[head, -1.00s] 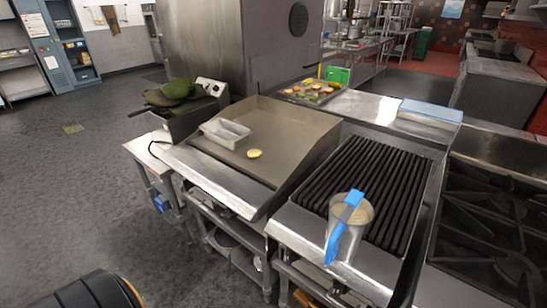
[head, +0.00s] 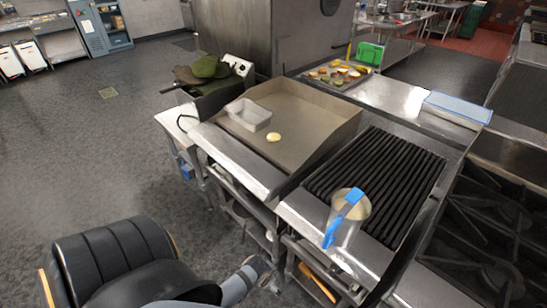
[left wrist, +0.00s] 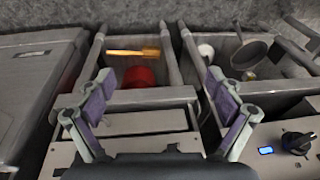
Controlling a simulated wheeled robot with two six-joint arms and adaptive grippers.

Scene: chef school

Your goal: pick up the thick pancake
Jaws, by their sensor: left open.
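A small round pale-yellow pancake (head: 273,137) lies flat on the griddle (head: 309,119), near its front left, just right of a grey rectangular pan (head: 249,117). Its thickness is hard to judge at this distance. My left gripper (left wrist: 160,108) is open and empty in the left wrist view, above the appliance fronts and the shelves below. In the head view my left arm comes in at the bottom left, low and well short of the griddle. The pancake does not show in the left wrist view. My right gripper is not in view.
A tray of assorted food (head: 338,75) is behind the griddle. A fryer with dark green items (head: 208,68) stands left. Open floor lies at left.

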